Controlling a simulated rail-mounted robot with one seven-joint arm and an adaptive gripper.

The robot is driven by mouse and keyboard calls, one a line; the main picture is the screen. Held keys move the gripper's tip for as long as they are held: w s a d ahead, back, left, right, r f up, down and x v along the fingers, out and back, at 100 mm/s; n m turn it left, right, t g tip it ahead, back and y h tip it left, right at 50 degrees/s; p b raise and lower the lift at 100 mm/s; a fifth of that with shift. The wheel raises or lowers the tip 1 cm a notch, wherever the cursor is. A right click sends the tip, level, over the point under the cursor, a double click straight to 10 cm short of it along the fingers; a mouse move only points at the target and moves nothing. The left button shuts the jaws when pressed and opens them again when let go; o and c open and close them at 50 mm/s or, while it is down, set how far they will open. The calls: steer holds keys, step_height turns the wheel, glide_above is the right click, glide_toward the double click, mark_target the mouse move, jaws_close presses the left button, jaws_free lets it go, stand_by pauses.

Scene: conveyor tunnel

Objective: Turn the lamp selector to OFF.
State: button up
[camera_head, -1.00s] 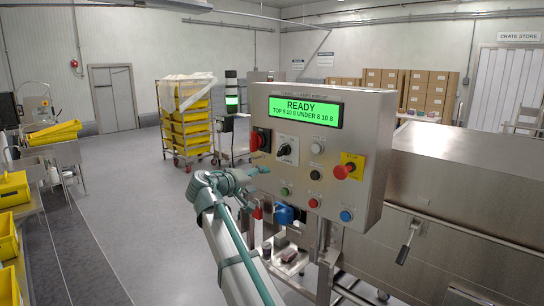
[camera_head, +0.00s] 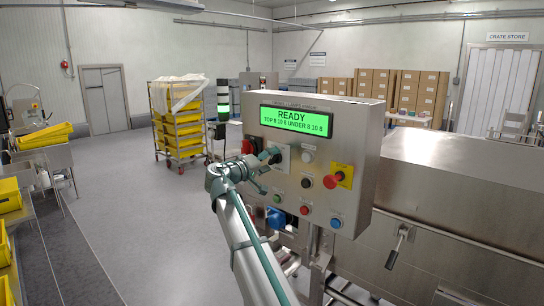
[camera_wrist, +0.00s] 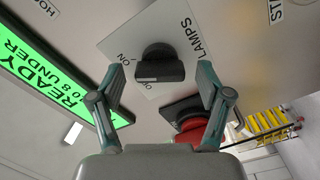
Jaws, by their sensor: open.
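The lamp selector is a black knob (camera_wrist: 160,65) on a pale plate (camera_wrist: 180,30) marked LAMPS, with ON readable and a second label partly hidden by the knob. It also shows in the head view (camera_head: 276,155), partly covered by my gripper. My gripper (camera_wrist: 160,75) is open and empty. Its two fingers stand on either side of the knob in the wrist view. I cannot tell whether they touch it. In the head view my gripper (camera_head: 264,161) is close in front of the selector.
A red rotary switch (camera_wrist: 190,135) sits beside the plate, near one finger. The lit green READY display (camera_head: 296,117) is above the selector. A red emergency stop (camera_head: 334,180) and several coloured buttons share the steel panel (camera_head: 353,118). Open floor (camera_head: 120,210) lies to the left.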

steer(key=shift+w+d, duration=0.35)
steer(key=shift+w, duration=0.2)
steer(key=c, duration=1.2)
steer(key=shift+o, duration=0.2)
steer(key=n, duration=0.5)
steer(key=shift+n, duration=0.3)
steer(key=n+p, duration=0.1)
steer(key=n, duration=0.5)
steer(key=shift+n, duration=0.3)
